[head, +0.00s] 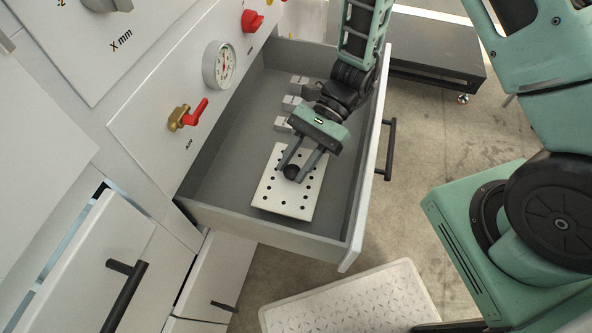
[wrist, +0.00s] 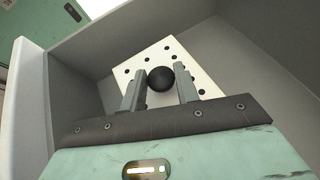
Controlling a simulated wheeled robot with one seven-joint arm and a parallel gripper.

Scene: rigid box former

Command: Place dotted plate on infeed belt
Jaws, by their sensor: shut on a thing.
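The dotted plate (head: 288,200) is a white rectangle with black dots and a round black knob (head: 291,171) on top. In the wrist view the plate (wrist: 186,57) lies beyond the fingers, with the knob (wrist: 160,79) between the fingertips. I cannot tell whether the plate rests on the drawer floor or is slightly raised. No infeed belt is identifiable.
Several small grey blocks (head: 291,103) sit at the drawer's far end. The drawer walls surround the plate, and a black handle (head: 387,150) sticks out in front. A gauge (head: 219,65) and a red-handled valve (head: 187,115) project from the panel. A white textured platform (head: 350,300) stands below.

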